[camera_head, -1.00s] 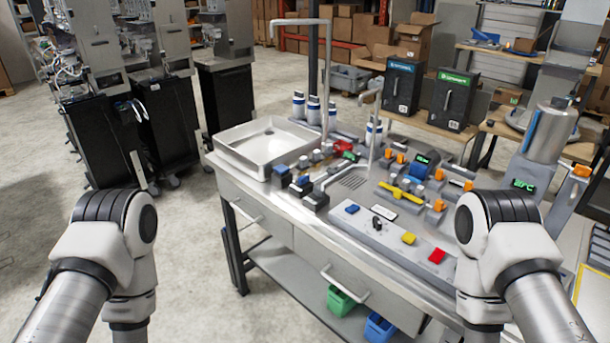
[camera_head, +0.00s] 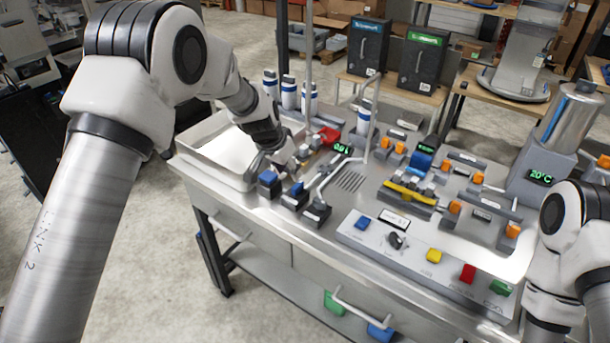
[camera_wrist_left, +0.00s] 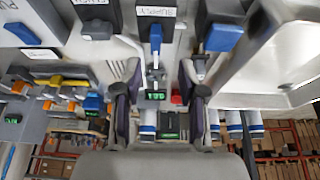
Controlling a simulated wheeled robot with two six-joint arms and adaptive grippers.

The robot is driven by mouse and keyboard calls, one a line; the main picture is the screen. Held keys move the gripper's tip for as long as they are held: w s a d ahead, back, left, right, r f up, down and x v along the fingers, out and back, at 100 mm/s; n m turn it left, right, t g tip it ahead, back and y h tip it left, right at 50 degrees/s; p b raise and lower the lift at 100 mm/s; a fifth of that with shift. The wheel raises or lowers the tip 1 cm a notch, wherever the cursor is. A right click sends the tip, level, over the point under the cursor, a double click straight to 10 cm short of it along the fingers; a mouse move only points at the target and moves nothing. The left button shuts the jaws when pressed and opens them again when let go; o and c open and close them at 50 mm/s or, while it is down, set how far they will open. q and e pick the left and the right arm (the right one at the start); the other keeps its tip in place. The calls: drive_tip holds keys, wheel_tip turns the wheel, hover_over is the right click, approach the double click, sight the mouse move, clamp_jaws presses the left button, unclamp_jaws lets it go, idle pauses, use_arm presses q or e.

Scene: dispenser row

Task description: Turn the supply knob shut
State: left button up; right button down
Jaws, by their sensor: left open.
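The supply knob has a blue handle and sits on a dark block under a "SUPPLY" label at the top middle of the left wrist view (camera_wrist_left: 156,38). Its handle points along the pipe there. In the head view it is the middle one of three blocks at the bench front (camera_head: 297,188). My left gripper (camera_head: 291,166) is over the bench, just behind these blocks. In the left wrist view its fingers (camera_wrist_left: 160,98) are apart and empty, with the knob beyond the tips and not between them. My right arm shows at the right, but its gripper is out of view.
Another blue knob (camera_head: 268,179) is left of the supply knob and a black one (camera_head: 316,213) right. A sink (camera_head: 225,155) lies left. A red part (camera_head: 329,136) and green display (camera_head: 342,149) stand behind. A button panel (camera_head: 410,255) is at front right.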

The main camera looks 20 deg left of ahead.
sight(297, 185)
use_arm(q)
drive_tip(key=shift+d+f+p, duration=0.1)
drive_tip(key=shift+d+p, duration=0.2)
drive_tip(key=shift+d, duration=0.75)
drive_tip(key=w+f, duration=0.1)
drive_tip(key=f, duration=0.1)
drive_tip(key=w+f+p, duration=0.1)
drive_tip(key=f, duration=0.1)
drive_tip(key=w+a+f, duration=0.1)
drive_tip(key=f, duration=0.1)
drive_tip(key=shift+f+p, duration=0.2)
drive_tip(key=shift+p, duration=0.15)
drive_tip(key=shift+s+d+r, duration=0.15)
drive_tip(key=shift+s+d, duration=0.15)
drive_tip(key=shift+d, duration=0.15)
drive_tip(key=shift+a, duration=0.15)
clamp_jaws()
use_arm(e)
drive_tip(key=shift+d+r, duration=0.2)
drive_tip(key=shift+r, duration=0.35)
drive_tip(key=shift+d+r, duration=0.15)
drive_tip(key=shift+r, duration=0.35)
